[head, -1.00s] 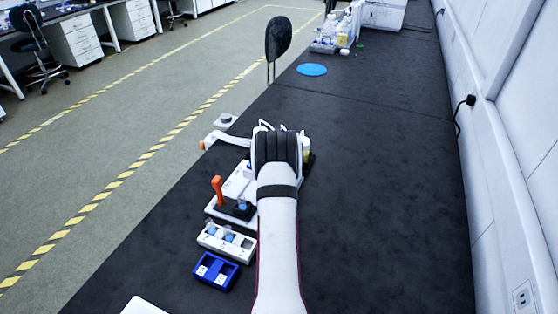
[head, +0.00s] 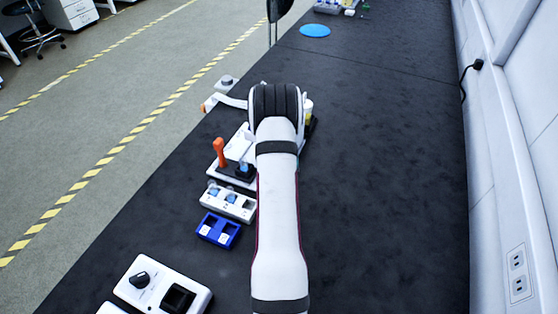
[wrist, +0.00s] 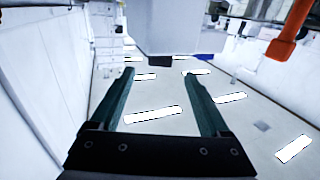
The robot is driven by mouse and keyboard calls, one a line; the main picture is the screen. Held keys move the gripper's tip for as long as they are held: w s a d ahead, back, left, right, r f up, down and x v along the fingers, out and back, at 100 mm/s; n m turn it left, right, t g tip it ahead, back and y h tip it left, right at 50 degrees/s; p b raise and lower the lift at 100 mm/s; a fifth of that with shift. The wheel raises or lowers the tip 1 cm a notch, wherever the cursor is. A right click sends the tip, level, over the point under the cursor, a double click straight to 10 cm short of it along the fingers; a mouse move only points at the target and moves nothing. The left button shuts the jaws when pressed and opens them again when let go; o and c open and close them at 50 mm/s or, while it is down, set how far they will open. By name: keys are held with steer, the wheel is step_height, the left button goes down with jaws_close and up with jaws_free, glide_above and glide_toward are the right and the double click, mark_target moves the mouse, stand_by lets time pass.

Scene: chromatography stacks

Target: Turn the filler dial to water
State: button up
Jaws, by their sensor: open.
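A white box (head: 128,294) with a black dial (head: 139,280) on its top stands at the lower left in the head view, near the bench's left edge. It looks like the filler; its markings are too small to read. A square black recess (head: 178,299) sits beside the dial. My gripper (wrist: 162,75) shows in the wrist view with its two dark green fingers apart and nothing between them. In the head view my own arm hides the gripper, which is farther up the bench than the dial box.
A blue rack (head: 218,230), a white rack (head: 228,201) with blue-topped items and a stand with an orange handle (head: 219,152) line the bench left of my arm. A blue disc (head: 315,31) lies farther off. The bench's right side is clear.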

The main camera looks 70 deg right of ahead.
steer(key=v, duration=0.5)
steer(key=shift+a, duration=0.2)
